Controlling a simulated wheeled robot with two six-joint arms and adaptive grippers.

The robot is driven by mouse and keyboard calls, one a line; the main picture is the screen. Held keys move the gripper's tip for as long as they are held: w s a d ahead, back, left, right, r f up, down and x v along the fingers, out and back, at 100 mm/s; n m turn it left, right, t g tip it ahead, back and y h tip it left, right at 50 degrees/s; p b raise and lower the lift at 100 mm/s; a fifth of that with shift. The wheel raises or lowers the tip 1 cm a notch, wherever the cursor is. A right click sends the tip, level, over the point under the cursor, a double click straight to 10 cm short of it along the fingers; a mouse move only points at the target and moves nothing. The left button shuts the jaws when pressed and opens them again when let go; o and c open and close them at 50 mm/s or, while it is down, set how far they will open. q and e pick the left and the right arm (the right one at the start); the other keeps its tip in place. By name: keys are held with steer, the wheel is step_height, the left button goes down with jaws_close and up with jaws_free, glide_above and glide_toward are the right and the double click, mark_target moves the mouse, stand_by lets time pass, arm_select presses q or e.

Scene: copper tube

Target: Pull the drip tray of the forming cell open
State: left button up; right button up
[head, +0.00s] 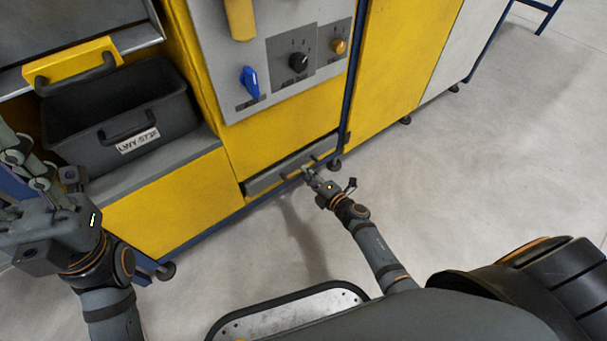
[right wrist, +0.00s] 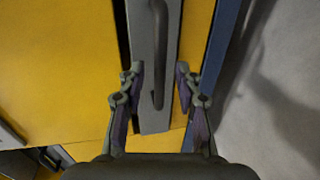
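The drip tray (head: 268,182) is a long grey drawer front low in the yellow forming cell, sitting in its slot near the floor. Its dark bar handle (right wrist: 158,45) runs along the grey front (right wrist: 144,112) in the right wrist view. My right gripper (head: 307,171) is at the tray's handle. In the right wrist view my right gripper (right wrist: 159,78) is open, with one finger on each side of the handle's near end and visible gaps to it. My left gripper (head: 18,160) is raised at the left edge, partly cut off; its opening is unclear.
A dark bin (head: 85,115) with a label stands on a ledge at the left. A blue frame post and feet stand right of the tray. The floor (head: 470,170) is clear.

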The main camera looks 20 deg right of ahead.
steer(key=shift+b+x, duration=0.3)
steer(key=shift+x, duration=1.05)
jaws_close()
